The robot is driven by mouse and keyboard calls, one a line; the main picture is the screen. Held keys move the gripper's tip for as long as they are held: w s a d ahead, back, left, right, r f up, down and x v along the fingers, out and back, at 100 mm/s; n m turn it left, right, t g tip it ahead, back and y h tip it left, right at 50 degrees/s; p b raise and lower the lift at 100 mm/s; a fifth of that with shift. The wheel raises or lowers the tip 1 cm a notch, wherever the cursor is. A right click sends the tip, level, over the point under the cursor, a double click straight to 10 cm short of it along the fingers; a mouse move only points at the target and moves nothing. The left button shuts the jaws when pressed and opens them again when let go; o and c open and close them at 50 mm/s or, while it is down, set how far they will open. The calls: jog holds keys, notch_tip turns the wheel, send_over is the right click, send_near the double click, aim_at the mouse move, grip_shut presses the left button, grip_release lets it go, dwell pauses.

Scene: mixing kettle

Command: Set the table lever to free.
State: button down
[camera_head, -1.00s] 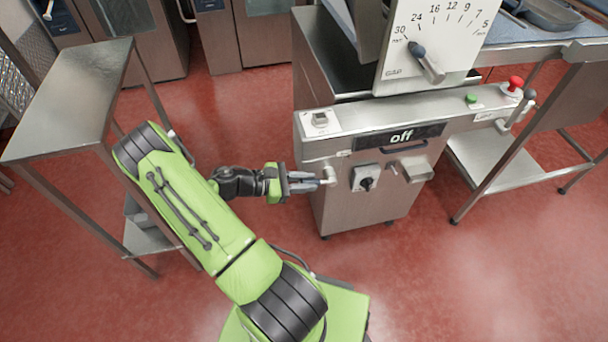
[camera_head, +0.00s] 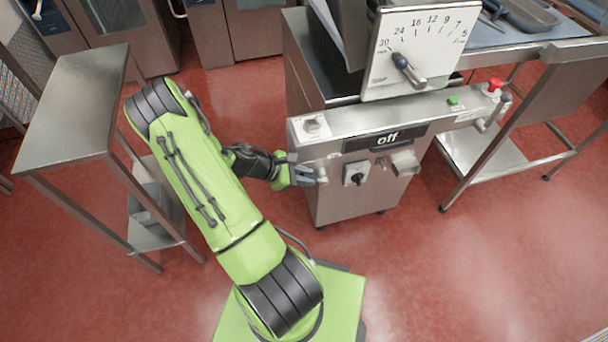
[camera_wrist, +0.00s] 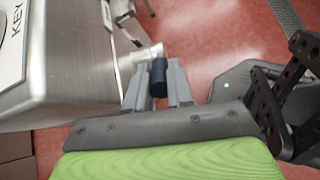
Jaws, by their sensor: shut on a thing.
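The table lever sits at the left end of the front of the steel machine. Its pale metal hub (camera_head: 321,170) shows just right of my fingertips in the head view. In the wrist view the lever shows as a metal stem (camera_wrist: 148,53) with a dark blue grip (camera_wrist: 158,78). My gripper (camera_head: 303,176) is shut on the dark grip, with one finger on each side of it, also in the wrist view (camera_wrist: 159,85). The grip is mostly hidden by my fingers in the head view. I cannot read a free mark for the lever.
The machine panel has a display reading "off" (camera_head: 387,139), a black rotary switch (camera_head: 356,175), a green button (camera_head: 453,100) and a red button (camera_head: 494,84). A dial plate (camera_head: 425,45) stands above. A steel side table (camera_head: 75,100) stands left. Red floor is clear in front.

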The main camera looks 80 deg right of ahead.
jog(key=c, duration=1)
grip_release()
jog(key=p+v, duration=0.1)
jog(key=v, duration=1.4)
jog(key=shift+w+a+r+p, duration=0.15)
jog(key=shift+a+r+p, duration=0.05)
jog(key=shift+r+p, duration=0.15)
jog(key=shift+c, duration=0.4)
